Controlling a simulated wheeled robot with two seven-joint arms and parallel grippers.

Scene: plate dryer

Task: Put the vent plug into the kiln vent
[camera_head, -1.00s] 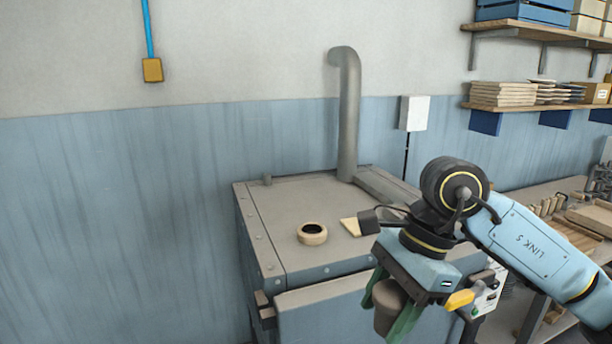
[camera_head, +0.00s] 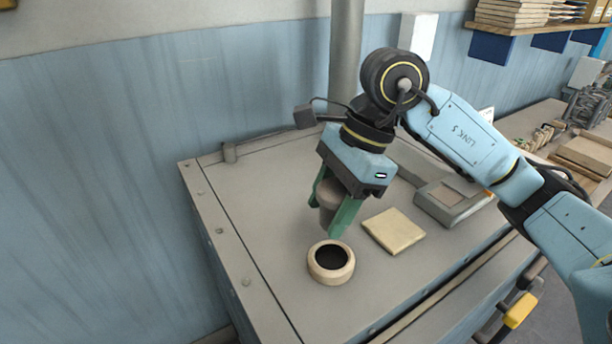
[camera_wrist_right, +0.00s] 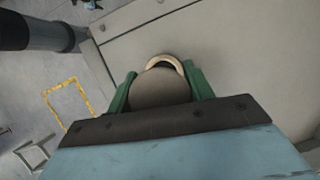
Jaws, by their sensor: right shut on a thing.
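The vent plug (camera_head: 328,197) is a brown-grey tapered piece held between the green fingers of my right gripper (camera_head: 333,208). It hangs above the kiln top, just behind the kiln vent (camera_head: 318,273), a pale ring around a dark hole. The hole looks empty. In the right wrist view the plug (camera_wrist_right: 160,88) sits between both green fingers of my right gripper (camera_wrist_right: 160,90) and covers most of the pale vent ring (camera_wrist_right: 166,60). My left gripper is not in view.
The kiln top (camera_head: 255,205) is flat and mostly clear. A square cream tile (camera_head: 394,230) lies right of the vent, with a grey framed box (camera_head: 452,198) farther right. A grey pipe (camera_head: 346,55) rises at the back. A wooden bench (camera_head: 560,150) is at the right.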

